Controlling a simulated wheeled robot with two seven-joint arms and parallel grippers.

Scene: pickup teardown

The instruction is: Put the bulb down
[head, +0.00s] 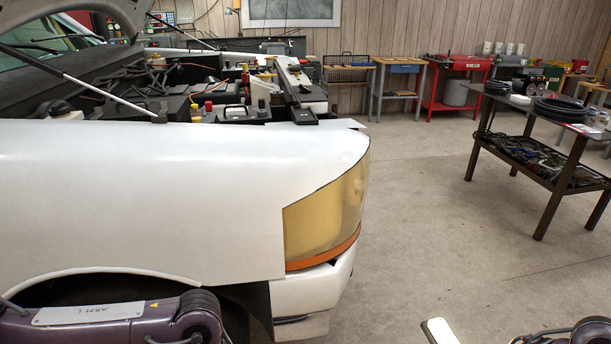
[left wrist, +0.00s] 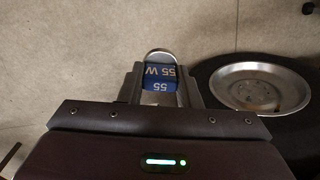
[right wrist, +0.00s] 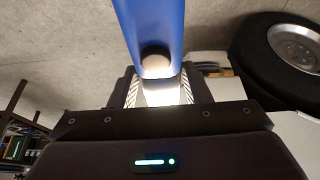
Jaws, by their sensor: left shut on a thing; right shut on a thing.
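The bulb (left wrist: 160,73), with a blue band marked 55 W and a pale rounded top, is between the fingers of my left gripper (left wrist: 159,90), which is shut on it. Bare floor shows beyond it in the left wrist view. My right gripper (right wrist: 160,90) is shut on a long blue lamp-like tool (right wrist: 147,25) with a dark round spot and a bright white glow between the fingers. In the head view only parts of my arms show low in the picture. Neither gripper's jaws nor the bulb can be made out there.
A white pickup (head: 150,200) with open hood and a yellowish headlight (head: 325,218) fills the left. A dark metal table (head: 541,120) with coiled cables stands at right; the floor (head: 430,230) between is clear.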

